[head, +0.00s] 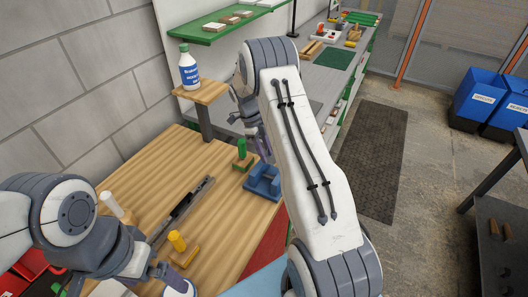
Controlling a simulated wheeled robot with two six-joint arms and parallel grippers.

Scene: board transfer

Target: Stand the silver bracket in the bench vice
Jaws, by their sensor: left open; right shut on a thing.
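The blue bench vice (263,186) stands on the wooden bench (160,160), near its right edge. My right gripper (261,148) is just above and behind the vice, partly hidden by my own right arm. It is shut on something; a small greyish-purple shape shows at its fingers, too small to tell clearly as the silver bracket. I cannot tell whether it touches the vice. My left gripper (162,272) is open and empty at the lower left, low over the near part of the bench, beside the yellow peg's block.
A yellow peg (177,240), a white peg (111,204) and a green peg (241,150) stand on the bench. A dark rail (182,208) lies between them. A bottle (189,70) stands on a raised wooden shelf (203,92). The bench's back left is clear.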

